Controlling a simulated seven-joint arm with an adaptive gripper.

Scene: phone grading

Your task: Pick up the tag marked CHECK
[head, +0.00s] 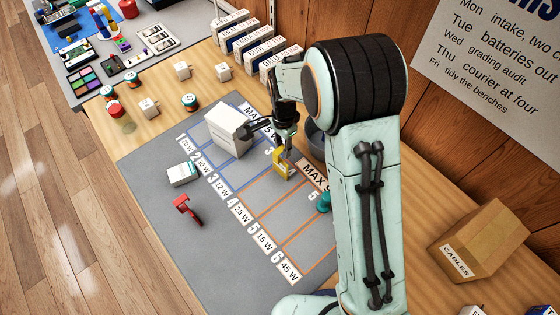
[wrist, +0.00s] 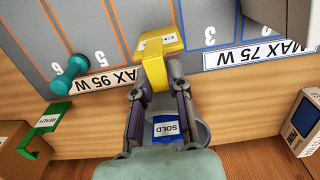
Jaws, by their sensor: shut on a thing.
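The yellow tag (head: 288,172) is at the grey mat, close to the orange and blue slot lines near the 3. In the wrist view the yellow tag (wrist: 163,43) shows a white label, upside down and small, that seems to read CHECK. My gripper (head: 281,148) is above it in the head view. In the wrist view my gripper (wrist: 155,85) is shut on the tag's narrower yellow part, one finger on each side. I cannot tell whether the tag touches the mat or hangs just above it.
A teal dumbbell-shaped thing (wrist: 68,75) stands nearby on the mat. A blue SOLD tag (wrist: 168,128) lies in a grey bowl (wrist: 203,135) under my gripper.

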